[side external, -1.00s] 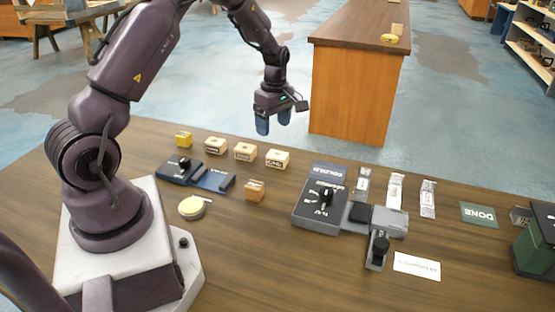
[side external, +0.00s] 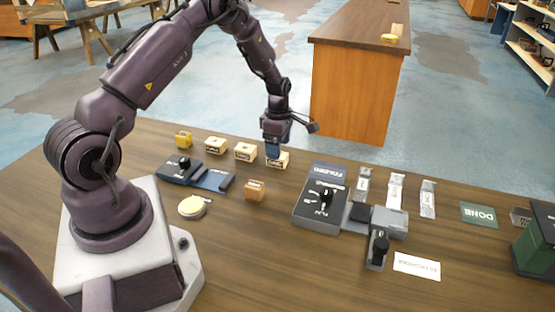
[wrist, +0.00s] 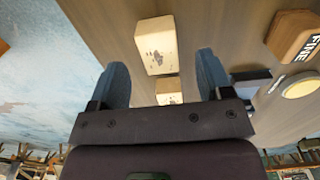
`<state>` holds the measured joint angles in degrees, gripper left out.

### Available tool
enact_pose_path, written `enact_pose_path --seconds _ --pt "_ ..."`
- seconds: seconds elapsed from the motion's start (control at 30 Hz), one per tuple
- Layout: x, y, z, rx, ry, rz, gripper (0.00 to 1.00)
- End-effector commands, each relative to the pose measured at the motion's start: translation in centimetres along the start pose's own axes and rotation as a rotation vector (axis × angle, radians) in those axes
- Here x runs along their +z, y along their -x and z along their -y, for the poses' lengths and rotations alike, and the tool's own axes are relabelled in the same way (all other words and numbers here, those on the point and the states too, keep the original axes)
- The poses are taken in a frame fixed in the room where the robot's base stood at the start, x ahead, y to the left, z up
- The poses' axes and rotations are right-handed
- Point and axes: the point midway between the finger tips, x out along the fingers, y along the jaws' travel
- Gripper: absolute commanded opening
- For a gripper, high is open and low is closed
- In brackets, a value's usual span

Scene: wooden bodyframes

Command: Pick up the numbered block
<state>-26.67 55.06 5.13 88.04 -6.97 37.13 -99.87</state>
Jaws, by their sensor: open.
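Three pale wooden blocks with dark marks stand in a row at the back of the table: a left one (side external: 215,146), a middle one (side external: 245,152) and a right one (side external: 283,161). The marks are too small to tell which is numbered. My gripper (side external: 272,151) is open, pointing down just above the right block and partly hiding it. In the wrist view, one pale block (wrist: 156,45) lies ahead, between the lines of my two fingers (wrist: 163,75), with nothing held. Another pale block (wrist: 168,90) shows lower, between the fingers.
An orange-brown block (side external: 254,190) marked FINE in the wrist view (wrist: 293,36) stands nearer my base. A yellow block (side external: 183,139), a dark blue device (side external: 190,172), a round yellow-topped disc (side external: 192,207) and a grey knobbed device (side external: 320,205) stand around.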

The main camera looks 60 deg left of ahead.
Motion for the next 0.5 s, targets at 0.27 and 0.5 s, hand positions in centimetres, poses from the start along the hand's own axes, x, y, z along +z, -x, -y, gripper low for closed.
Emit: enact_pose_path --seconds 0.27,0.5 --pt "-0.3 -3.9 -0.1 -0.002 0.0 0.0 0.72" --pt "-0.3 -4.1 -0.1 -0.001 -0.001 0.0 0.72"
